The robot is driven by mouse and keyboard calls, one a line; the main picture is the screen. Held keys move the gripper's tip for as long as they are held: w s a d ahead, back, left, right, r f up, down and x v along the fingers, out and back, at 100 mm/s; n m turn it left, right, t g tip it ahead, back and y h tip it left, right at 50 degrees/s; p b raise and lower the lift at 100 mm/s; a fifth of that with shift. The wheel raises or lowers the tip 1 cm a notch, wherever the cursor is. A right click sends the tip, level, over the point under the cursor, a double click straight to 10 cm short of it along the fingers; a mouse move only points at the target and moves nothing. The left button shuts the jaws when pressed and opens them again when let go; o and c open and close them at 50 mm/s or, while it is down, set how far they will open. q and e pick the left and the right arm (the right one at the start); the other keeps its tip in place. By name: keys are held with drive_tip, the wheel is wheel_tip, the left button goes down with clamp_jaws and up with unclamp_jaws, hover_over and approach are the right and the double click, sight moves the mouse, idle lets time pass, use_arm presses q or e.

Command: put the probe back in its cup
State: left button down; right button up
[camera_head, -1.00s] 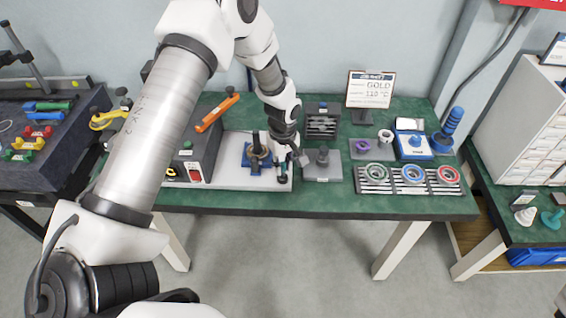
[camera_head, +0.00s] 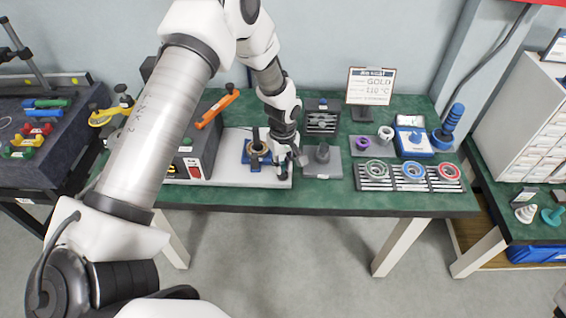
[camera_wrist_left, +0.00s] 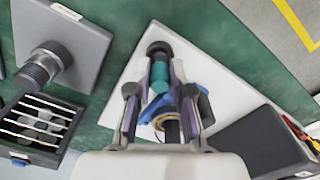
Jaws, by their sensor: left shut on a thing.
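My left gripper (camera_head: 282,166) is low over the front right corner of the white base plate (camera_head: 225,180). In the left wrist view its two purple-padded fingers (camera_wrist_left: 160,80) are shut on the probe, a slim upright piece with a teal body (camera_wrist_left: 159,72). A dark round part (camera_wrist_left: 159,48) shows at the probe's far end. I cannot tell whether that part is the cup or the probe's own tip, nor whether the probe is seated. In the head view the gripper hides most of the probe. My right gripper is not in view.
A blue-based fixture (camera_head: 256,150) stands on the plate close left of the gripper. A grey block with a post (camera_head: 322,160) is close right. A dark box (camera_head: 200,150) is further left. A ring tray (camera_head: 411,185) lies right. The table front edge is near.

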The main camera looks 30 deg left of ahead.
use_arm(q)
drive_tip(key=c, duration=1)
unclamp_jaws()
wheel_tip(320, 180, up, 8)
drive_tip(key=p, duration=0.7)
drive_tip(key=shift+f, duration=0.15)
